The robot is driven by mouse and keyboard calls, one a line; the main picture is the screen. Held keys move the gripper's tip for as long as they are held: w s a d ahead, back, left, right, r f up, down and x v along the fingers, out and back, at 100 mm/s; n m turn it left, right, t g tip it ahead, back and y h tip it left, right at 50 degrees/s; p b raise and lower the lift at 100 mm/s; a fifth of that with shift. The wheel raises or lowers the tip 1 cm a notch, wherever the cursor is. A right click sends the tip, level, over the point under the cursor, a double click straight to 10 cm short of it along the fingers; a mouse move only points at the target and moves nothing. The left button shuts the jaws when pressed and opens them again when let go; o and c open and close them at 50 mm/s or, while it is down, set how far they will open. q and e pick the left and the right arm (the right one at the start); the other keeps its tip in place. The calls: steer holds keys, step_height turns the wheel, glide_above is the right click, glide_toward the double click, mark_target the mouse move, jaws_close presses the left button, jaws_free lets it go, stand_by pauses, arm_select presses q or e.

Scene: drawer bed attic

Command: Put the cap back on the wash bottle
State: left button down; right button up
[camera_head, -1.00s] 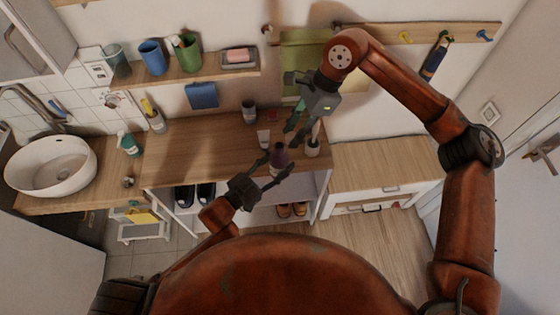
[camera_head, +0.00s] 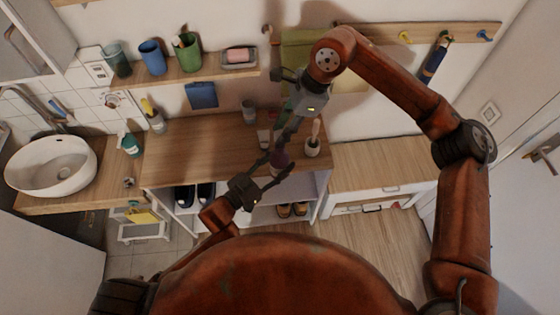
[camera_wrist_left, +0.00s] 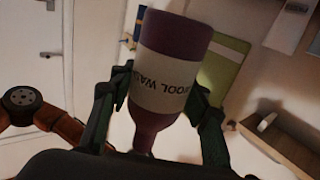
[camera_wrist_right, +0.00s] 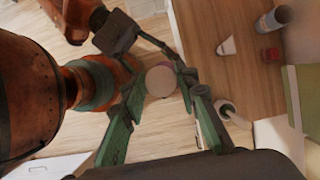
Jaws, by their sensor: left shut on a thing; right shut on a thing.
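A purple wash bottle (camera_wrist_left: 180,40) with a pale "WOOL WASH" label (camera_wrist_left: 158,85) is in my left gripper (camera_wrist_left: 165,85), whose fingers close around it from both sides. In the head view the bottle (camera_head: 281,157) stands out just in front of the wooden counter's edge, with my left gripper (camera_head: 275,168) around it. My right gripper (camera_wrist_right: 160,95) points down over the bottle; a pale round disc, apparently the cap (camera_wrist_right: 160,81), lies between its fingertips. A purple edge shows behind the disc. Whether the cap touches the bottle is hidden.
A brush in a holder (camera_head: 312,146), a white tube (camera_head: 264,138) and a grey cup (camera_head: 249,112) stand on the counter (camera_head: 195,145) near my grippers. A green towel (camera_head: 300,60) hangs behind my right gripper. The counter's middle is clear.

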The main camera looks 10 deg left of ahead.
mark_target(279, 159)
steer(key=shift+f, duration=1)
steer(key=shift+a+r, duration=0.15)
steer(key=shift+f, duration=0.95)
steer(key=shift+f, duration=0.55)
